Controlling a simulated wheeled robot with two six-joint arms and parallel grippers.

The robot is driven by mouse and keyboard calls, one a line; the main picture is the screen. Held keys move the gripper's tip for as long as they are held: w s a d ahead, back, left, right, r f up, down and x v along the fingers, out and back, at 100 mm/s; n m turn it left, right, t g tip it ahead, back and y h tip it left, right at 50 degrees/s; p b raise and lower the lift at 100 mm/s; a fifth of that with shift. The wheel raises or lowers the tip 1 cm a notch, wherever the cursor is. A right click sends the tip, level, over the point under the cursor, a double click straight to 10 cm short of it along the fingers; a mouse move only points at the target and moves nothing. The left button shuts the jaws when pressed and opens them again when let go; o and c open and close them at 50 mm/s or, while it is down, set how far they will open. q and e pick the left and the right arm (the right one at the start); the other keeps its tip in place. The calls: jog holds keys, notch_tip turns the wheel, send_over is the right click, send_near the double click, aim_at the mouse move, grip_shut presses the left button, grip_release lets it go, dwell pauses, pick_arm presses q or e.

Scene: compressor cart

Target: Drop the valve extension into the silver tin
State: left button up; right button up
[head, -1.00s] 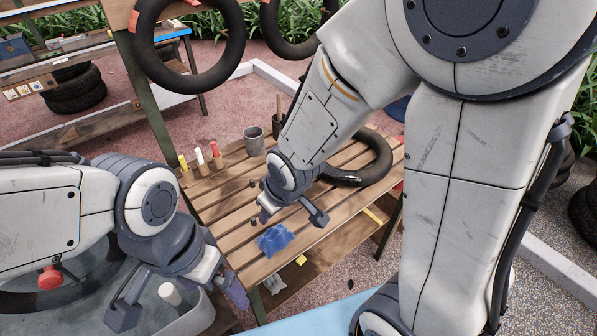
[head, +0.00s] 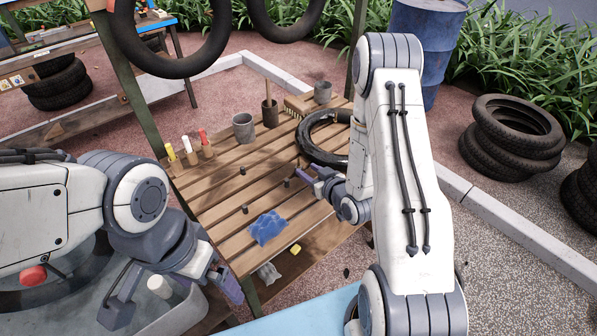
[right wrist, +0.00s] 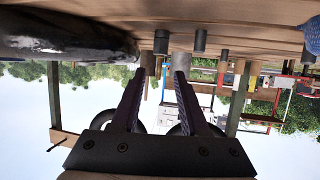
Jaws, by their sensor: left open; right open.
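Several small dark cylinders stand on the slatted wooden table; one (head: 287,182) is just left of my right gripper (head: 308,178), and others are nearer the middle. I cannot tell which is the valve extension. In the right wrist view, which is upside down, two of these dark cylinders (right wrist: 161,42) (right wrist: 200,41) stand beyond the open, empty fingers of my right gripper (right wrist: 158,85). A grey metal tin (head: 243,127) stands upright at the table's back left. My left gripper (head: 172,298) is open and empty, low at the left, off the table.
A tyre (head: 318,135) lies on the table's right side beside a brush (head: 298,104). A brown pot with a stick (head: 270,113) stands beside the left tin. A blue cloth (head: 267,228) lies at the front.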

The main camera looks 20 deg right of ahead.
aim_at(299, 165)
jog(key=shift+p+x, duration=0.7)
jog(key=shift+x, duration=2.8)
grip_shut()
